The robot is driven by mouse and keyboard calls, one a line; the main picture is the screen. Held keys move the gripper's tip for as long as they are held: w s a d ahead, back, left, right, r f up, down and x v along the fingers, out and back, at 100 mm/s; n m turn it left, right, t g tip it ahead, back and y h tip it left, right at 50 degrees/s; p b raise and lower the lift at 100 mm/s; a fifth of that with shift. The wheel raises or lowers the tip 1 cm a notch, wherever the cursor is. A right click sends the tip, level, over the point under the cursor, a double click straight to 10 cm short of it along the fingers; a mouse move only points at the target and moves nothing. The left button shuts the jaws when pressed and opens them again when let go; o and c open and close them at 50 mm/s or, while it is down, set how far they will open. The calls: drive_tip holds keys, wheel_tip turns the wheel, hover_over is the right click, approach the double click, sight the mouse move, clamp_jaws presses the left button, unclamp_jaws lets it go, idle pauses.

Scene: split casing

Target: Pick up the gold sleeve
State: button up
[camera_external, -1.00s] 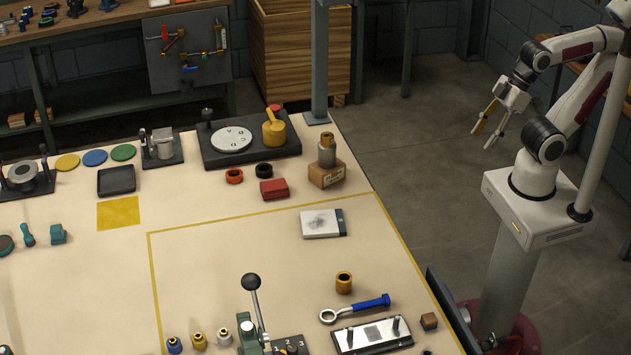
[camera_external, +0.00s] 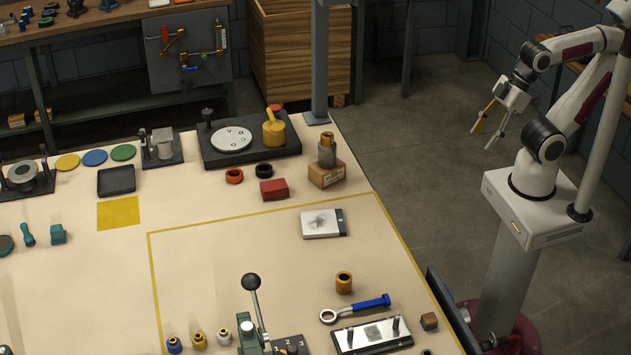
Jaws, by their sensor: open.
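The gold sleeve (camera_external: 344,283) is a short, hollow cylinder standing upright on the table, inside the yellow outline, with its dark bore facing up. Nothing touches it. My gripper (camera_external: 482,139) is at the upper right, in the air beyond the table's right edge and well away from the sleeve. Its two fingers are apart and point down and left, with nothing between them.
A ring wrench with a blue handle (camera_external: 372,303) lies just in front of the sleeve. A lever press (camera_external: 253,315) stands left. A white-topped block (camera_external: 318,224) lies behind; table between is clear.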

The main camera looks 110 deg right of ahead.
sight(351, 275)
drive_tip(key=shift+w, duration=0.1)
drive_tip(key=w+a+f+n+t, duration=0.1)
drive_tip(key=w+f+t, duration=0.15)
drive_tip(key=w, duration=1.15)
drive_tip(key=w+f+n+t, duration=0.1)
drive_tip(key=w+f, duration=0.2)
drive_tip(key=w, duration=1.1)
drive_tip(key=w+a+f+n+t+y, duration=0.1)
drive_tip(key=w+a+f+y, duration=0.1)
drive_tip(key=f, duration=0.4)
drive_tip(key=w+a+f+n+y, duration=0.1)
drive_tip(key=w+a+f+y, duration=0.1)
drive_tip(key=w+a+f, duration=0.3)
drive_tip(key=w+a+f+n+t+y, duration=0.1)
drive_tip(key=w+a+f, duration=0.3)
drive_tip(key=f, duration=0.3)
drive_tip(key=shift+w+t+y, duration=0.25)
drive_tip(key=shift+t+y, duration=0.1)
drive_tip(key=shift+y, duration=0.05)
drive_tip(key=shift+a+f, duration=0.45)
drive_tip(key=shift+f, duration=0.2)
drive_tip(key=shift+x, duration=1.2)
